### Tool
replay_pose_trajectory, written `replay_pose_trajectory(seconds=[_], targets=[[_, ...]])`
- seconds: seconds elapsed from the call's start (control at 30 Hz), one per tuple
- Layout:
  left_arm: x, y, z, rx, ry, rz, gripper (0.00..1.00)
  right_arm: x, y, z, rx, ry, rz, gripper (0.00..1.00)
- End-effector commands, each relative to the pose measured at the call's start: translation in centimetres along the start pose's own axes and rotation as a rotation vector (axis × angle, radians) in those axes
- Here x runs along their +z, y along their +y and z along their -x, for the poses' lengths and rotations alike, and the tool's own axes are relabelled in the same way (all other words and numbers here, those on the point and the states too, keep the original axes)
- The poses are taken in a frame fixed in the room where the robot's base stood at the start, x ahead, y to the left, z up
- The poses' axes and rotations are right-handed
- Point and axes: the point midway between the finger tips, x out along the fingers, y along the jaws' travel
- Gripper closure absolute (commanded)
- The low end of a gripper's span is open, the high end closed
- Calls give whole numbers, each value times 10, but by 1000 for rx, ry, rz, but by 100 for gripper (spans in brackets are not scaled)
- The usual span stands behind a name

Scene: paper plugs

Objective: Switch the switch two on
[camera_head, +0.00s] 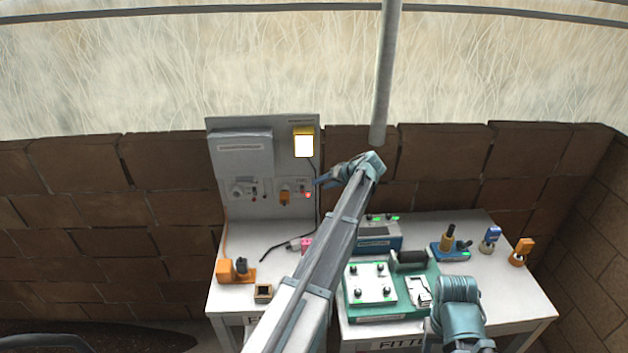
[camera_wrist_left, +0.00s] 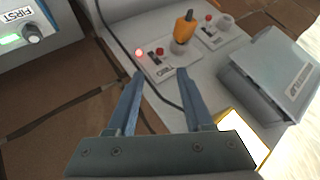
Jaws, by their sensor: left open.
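A grey upright panel (camera_head: 222,180) stands at the back left of the table. Its lower part carries two socket-and-switch units. The right unit has an orange plug (camera_head: 285,198) and a lit red lamp (camera_head: 308,195). In the left wrist view, this unit shows the orange plug (camera_wrist_left: 185,28), a glowing red lamp (camera_wrist_left: 139,53), a small red switch (camera_wrist_left: 160,51) and a label too small to read surely. The other unit (camera_wrist_left: 222,30) shows no glow. My left gripper (camera_head: 320,182) is open and empty, its fingers (camera_wrist_left: 157,82) pointing at the lit unit, apparently apart from it.
A lit yellow-framed lamp (camera_head: 304,142) and a grey box (camera_head: 241,155) sit higher on the panel. A dark cable hangs beside the lit unit. A green device (camera_head: 385,309) and a blue-grey device (camera_head: 385,237) stand right of my left arm. Orange items (camera_head: 520,252) stand at the far right.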

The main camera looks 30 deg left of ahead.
Motion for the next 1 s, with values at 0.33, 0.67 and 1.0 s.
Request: replay_pose_trajectory(seconds=[0.33, 0.67, 1.0], targets=[[0, 0, 33, 0, 0, 0, 48, 1, 2, 21, -1, 0, -5, 50], [0, 1, 33, 0, -1, 0, 48, 1, 2, 21, -1, 0, -5, 50], [38, 14, 49, 48, -27, -50, 48, 1, 1, 12, -1, 0, -5, 50]])
